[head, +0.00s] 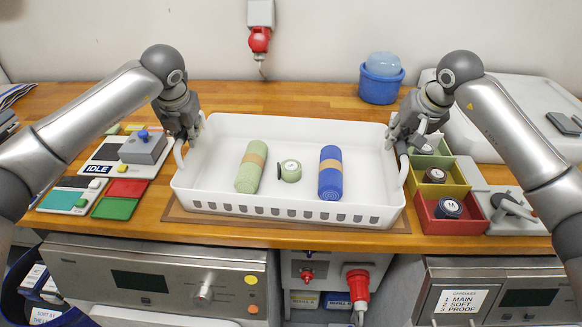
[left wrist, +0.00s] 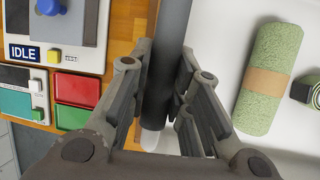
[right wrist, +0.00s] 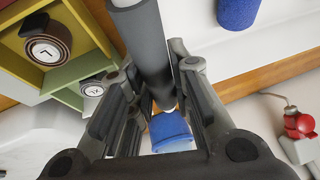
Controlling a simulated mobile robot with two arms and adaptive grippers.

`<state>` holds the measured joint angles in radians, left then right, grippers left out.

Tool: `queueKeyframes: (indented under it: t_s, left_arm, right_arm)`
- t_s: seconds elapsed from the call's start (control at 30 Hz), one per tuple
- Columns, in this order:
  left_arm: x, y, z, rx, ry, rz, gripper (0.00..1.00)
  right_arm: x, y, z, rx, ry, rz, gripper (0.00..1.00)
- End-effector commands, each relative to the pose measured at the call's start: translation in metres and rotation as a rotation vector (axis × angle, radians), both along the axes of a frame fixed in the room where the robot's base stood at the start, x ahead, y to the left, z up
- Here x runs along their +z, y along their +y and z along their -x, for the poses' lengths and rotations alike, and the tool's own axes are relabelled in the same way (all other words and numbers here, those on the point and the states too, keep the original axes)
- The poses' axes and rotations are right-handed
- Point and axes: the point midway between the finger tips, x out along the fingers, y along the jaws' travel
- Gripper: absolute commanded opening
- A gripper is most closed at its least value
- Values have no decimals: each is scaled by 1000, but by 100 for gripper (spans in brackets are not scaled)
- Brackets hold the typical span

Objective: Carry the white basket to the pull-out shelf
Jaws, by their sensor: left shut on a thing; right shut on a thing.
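The white basket (head: 290,209) is level at the middle of the wooden counter, over a brown rectangle (head: 400,223). It holds a green roll (head: 248,177) and a blue roll (head: 331,180), each with a tan band, and a small green coil (head: 290,171) between them. My left gripper (head: 184,141) is shut on its left handle, a grey bar (left wrist: 170,60) in the left wrist view. My right gripper (head: 404,147) is shut on its right handle, also a grey bar (right wrist: 143,50). I cannot tell whether the basket touches the counter. No pull-out shelf is clearly recognisable.
Left of the basket are an IDLE panel (head: 97,169) and red and green pads (head: 128,187). Right of it stand coloured bins (head: 470,228) with coils. A blue tub (head: 381,86) stands behind. Metal appliances (head: 160,282) sit below the counter's front edge.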

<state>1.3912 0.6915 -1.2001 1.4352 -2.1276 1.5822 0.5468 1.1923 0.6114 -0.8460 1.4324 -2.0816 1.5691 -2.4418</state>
Motion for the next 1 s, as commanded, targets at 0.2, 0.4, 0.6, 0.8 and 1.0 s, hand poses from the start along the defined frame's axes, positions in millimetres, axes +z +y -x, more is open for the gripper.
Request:
queueKeyframes:
  t_s: [0.2,0.4,0.6,0.8,1.0]
  left_arm:
    - [0,0,0,0,0,0,0]
    - [3,0,-1,0,-4,2,0]
    - [9,0,-1,0,-4,2,0]
    - [23,0,-1,0,-4,2,0]
    - [40,0,0,0,-3,1,0]
  right_arm:
    - [1,0,0,0,-1,0,0]
    - [3,0,-1,0,-4,-2,0]
    - [9,0,-1,0,-4,-2,0]
    - [23,0,-1,0,-4,-2,0]
    - [41,0,-1,0,-4,-2,0]
